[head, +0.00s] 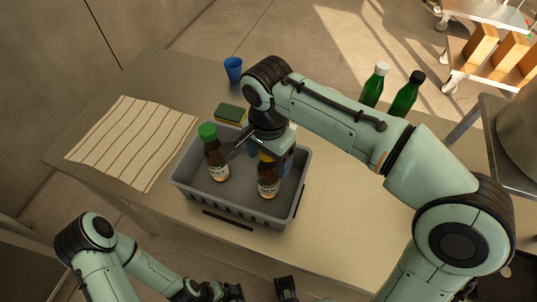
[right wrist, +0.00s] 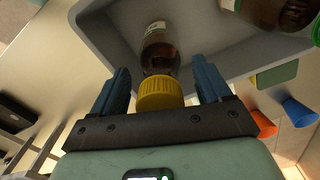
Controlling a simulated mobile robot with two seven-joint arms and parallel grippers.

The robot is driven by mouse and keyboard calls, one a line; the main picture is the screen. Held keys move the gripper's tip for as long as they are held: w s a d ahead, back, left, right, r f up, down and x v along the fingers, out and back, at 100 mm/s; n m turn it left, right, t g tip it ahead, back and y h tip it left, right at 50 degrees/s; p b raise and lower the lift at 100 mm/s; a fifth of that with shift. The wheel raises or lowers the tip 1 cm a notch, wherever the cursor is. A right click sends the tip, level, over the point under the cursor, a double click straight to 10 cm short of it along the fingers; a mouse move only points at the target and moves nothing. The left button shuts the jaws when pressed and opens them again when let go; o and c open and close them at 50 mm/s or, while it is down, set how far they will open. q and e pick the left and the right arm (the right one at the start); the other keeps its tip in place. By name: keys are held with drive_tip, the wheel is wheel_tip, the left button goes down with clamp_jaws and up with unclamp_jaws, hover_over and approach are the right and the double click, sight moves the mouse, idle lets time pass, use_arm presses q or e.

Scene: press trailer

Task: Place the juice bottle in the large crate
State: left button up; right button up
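The grey crate (head: 240,213) stands on the table, and its inside also shows in the right wrist view (right wrist: 105,40). Two brown bottles with pale labels are in it: a green-capped bottle (head: 214,160) at the left and a yellow-capped bottle (head: 268,182) at the right. I cannot tell from the labels which is the juice. My right gripper (right wrist: 160,85) is over the crate, its blue fingers apart on both sides of the yellow cap (right wrist: 160,93), with gaps showing. My left gripper (head: 261,290) is at the bottom edge, partly cut off, its fingers apart and empty.
A striped cloth (head: 130,142) lies left of the crate. A sponge (head: 231,114) and a blue cup (head: 233,69) are behind it. Two green bottles (head: 375,84) (head: 405,95) stand at the back right, beyond my right arm. An orange object (right wrist: 263,124) shows in the right wrist view.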

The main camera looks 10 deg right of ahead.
wheel_tip(320, 180, up, 12)
drive_tip(key=p, duration=0.3)
drive_tip(key=shift+w+r, duration=0.1)
drive_tip(key=shift+r, duration=0.1)
use_arm(q)
drive_tip(key=r, duration=0.1)
drive_tip(key=w+r, duration=0.2)
drive_tip(key=r, duration=0.1)
drive_tip(key=shift+s, duration=0.2)
